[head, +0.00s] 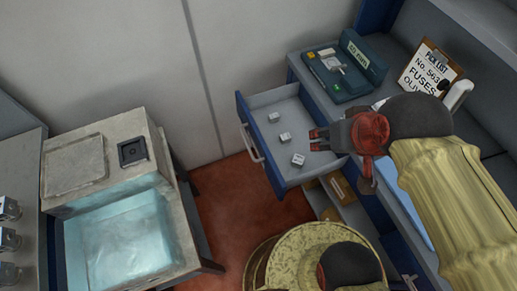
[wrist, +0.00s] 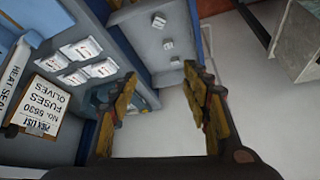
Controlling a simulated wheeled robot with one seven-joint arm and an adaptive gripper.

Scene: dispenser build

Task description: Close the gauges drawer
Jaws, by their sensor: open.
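The gauges drawer (head: 264,104) is pulled out from the grey and blue bench in the head view. Its front panel with a pale bar handle (head: 251,143) faces left. Three small whitish cube-like gauges (head: 285,137) lie spread inside it. The drawer also shows at the top of the wrist view (wrist: 140,45), with small cubes in it. My gripper (head: 318,140) is open and empty, its fingers above the drawer's right part and pointing left. In the wrist view its two fingers (wrist: 161,88) stand wide apart with nothing between them. I cannot tell its height above the drawer.
A green-blue case (head: 342,72) and a pick-list clipboard (head: 430,75) stand on the bench. A shelf with brown items (head: 338,187) lies below the drawer. A tank of bluish liquid (head: 130,245) stands left. Red floor (head: 225,200) is clear between.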

